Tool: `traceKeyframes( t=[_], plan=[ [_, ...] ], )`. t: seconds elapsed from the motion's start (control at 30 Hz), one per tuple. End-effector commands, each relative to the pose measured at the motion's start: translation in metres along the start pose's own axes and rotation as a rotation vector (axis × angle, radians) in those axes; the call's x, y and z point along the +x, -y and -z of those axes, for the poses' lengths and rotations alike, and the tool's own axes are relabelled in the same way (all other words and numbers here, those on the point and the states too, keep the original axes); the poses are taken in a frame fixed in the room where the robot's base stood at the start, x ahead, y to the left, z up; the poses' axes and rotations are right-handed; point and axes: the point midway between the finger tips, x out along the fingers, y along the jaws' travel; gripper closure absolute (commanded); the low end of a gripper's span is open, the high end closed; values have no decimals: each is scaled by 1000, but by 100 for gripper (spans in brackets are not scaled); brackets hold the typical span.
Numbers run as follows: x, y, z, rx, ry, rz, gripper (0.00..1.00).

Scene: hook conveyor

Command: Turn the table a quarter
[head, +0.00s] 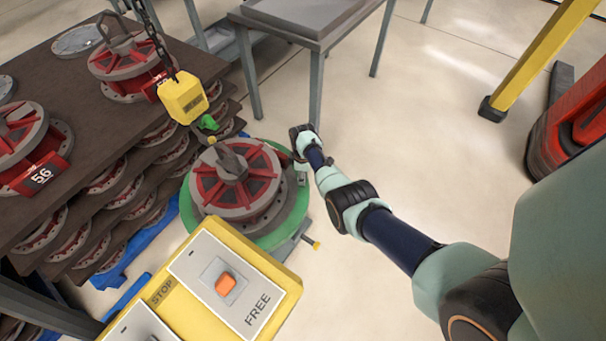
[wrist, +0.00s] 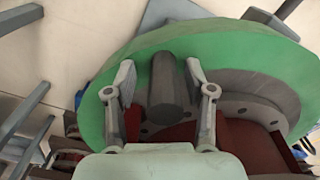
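The round green table (head: 298,206) stands low on the floor in the middle of the head view. A red and grey flanged wheel (head: 237,187) lies on it. My gripper (wrist: 163,88) is at the table's right rim in the head view. In the wrist view its two fingers stand on either side of a dark grey upright peg (wrist: 163,85) by the green rim (wrist: 215,38). A narrow gap shows between the peg and each finger, so the gripper looks open around it. The fingertips are hard to make out in the head view.
A yellow hoist block (head: 183,98) with a green hook part (head: 208,122) hangs just above the wheel. Stacked dark boards (head: 60,105) with similar wheels are at left. A yellow control box (head: 190,318) is in front.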

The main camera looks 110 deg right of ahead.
Motion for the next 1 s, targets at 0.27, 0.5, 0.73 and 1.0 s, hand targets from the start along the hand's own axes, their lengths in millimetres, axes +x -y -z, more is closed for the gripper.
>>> traceKeyframes(
  t=[0.27,0.5,0.73,1.0],
  plan=[
    [-10,-1,0,0,-1,-1,46],
    [-64,0,0,0,-2,-4,46],
    [-110,0,0,0,-1,-1,46],
    [-120,0,0,0,0,1,46]
  ],
)
